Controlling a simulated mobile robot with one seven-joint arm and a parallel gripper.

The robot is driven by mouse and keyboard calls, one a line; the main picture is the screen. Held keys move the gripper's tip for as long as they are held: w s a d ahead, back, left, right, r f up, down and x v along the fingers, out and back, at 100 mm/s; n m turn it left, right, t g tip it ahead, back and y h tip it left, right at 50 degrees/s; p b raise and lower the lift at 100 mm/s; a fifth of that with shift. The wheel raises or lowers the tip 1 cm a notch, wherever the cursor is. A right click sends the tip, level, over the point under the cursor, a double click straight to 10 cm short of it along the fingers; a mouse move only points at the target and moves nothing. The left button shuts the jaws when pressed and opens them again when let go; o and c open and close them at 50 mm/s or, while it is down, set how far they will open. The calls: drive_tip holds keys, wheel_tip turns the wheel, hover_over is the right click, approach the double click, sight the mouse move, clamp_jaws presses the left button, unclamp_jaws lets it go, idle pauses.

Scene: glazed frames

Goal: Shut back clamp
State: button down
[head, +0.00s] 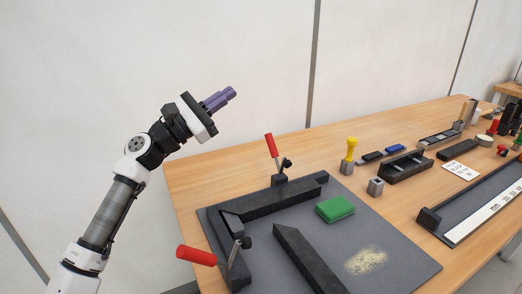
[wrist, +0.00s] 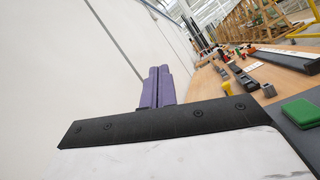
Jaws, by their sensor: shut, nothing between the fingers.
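The back clamp (head: 275,155) stands on the far black bar of the corner jig. Its red handle (head: 271,146) points up and leans a little left. A second clamp with a red handle (head: 197,255) sits at the near left, its handle sticking out to the left. My gripper (head: 229,93) has purple fingers, which lie together with nothing between them. It is in the air left of and above the back clamp, apart from it. In the wrist view the purple fingers (wrist: 157,86) also show side by side; neither clamp is visible there.
A grey mat (head: 400,258) carries the black jig bars (head: 300,262), a green block (head: 334,208) and a pile of sawdust (head: 366,260). A yellow-handled tool (head: 350,150) and a long black tray (head: 432,220) lie to the right. The wall is behind my arm.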

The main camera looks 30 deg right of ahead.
sight(275, 153)
drive_tip(key=w+d+f+m+y, duration=0.1)
drive_tip(key=w+f+y, duration=0.1)
drive_tip(key=f, duration=0.4)
drive_tip(key=w+d+f+m+y, duration=0.1)
drive_tip(key=w+f+y, duration=0.1)
drive_tip(key=f, duration=0.5)
drive_tip(key=w+d+f+m+y, duration=0.1)
drive_tip(key=f+m+y, duration=0.1)
drive_tip(key=f, duration=0.5)
drive_tip(key=shift+w+b, duration=0.3)
drive_tip(key=shift+w, duration=0.1)
drive_tip(key=shift+d, duration=0.1)
drive_tip(key=shift+r, duration=0.1)
drive_tip(key=d+p, duration=0.1)
drive_tip(key=d, duration=0.2)
drive_tip(key=d+p, duration=0.2)
drive_tip(key=d, duration=0.1)
drive_tip(key=d+p, duration=0.1)
drive_tip(key=d, duration=0.3)
drive_tip(key=shift+w+f, duration=0.2)
drive_tip(key=shift+f, duration=0.1)
drive_tip(key=s+r+p, duration=0.1)
drive_tip(key=s+a+r+p, duration=0.1)
drive_tip(key=shift+s+r, duration=0.15)
drive_tip(key=shift+s, duration=0.2)
drive_tip(key=shift+s+m+b, duration=0.1)
drive_tip(key=shift+m+b, duration=0.2)
drive_tip(key=shift+b, duration=0.3)
